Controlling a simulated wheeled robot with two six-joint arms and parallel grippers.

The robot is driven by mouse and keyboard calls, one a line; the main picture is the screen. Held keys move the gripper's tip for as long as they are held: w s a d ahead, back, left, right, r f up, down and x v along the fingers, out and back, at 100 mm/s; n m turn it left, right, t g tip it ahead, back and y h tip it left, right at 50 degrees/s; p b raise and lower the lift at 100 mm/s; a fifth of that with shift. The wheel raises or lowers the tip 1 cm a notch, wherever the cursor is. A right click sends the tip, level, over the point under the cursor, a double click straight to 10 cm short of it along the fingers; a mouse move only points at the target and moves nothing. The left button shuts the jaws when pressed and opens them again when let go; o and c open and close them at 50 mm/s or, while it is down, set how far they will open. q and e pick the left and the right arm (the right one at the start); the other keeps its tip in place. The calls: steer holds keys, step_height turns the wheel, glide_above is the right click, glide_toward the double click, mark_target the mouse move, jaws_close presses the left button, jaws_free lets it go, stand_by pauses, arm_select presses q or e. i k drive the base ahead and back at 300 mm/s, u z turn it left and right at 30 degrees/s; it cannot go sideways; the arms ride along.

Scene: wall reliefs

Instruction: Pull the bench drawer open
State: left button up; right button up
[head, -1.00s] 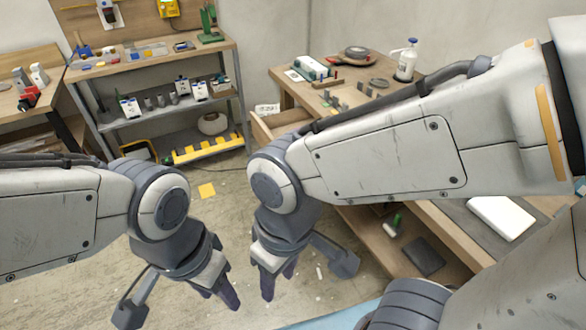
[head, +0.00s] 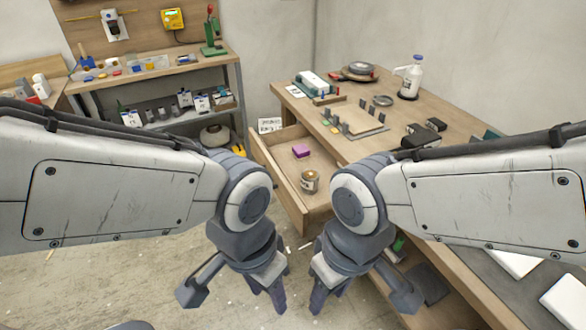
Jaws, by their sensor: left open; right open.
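The bench drawer (head: 276,178) stands pulled out from the wooden bench (head: 390,146), its inside visible from above. A purple block (head: 301,151) and a small can (head: 310,182) lie in it. The near end of the drawer is partly hidden by my arms. My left gripper (head: 277,298) is open and empty, low in front of the drawer's near end. My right gripper (head: 322,298) is open and empty close beside it, to the right. Neither gripper appears to touch the drawer.
The bench top holds a pump bottle (head: 411,76), a fixture board (head: 352,128) and dark boxes (head: 425,132). A shelf unit (head: 150,75) stands at the back left. A sign (head: 270,125) is behind the drawer. Floor left of the drawer is partly clear.

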mark_target(272, 150)
steer(key=u, duration=0.1)
steer(key=i, duration=0.95)
steer(key=u, duration=0.75)
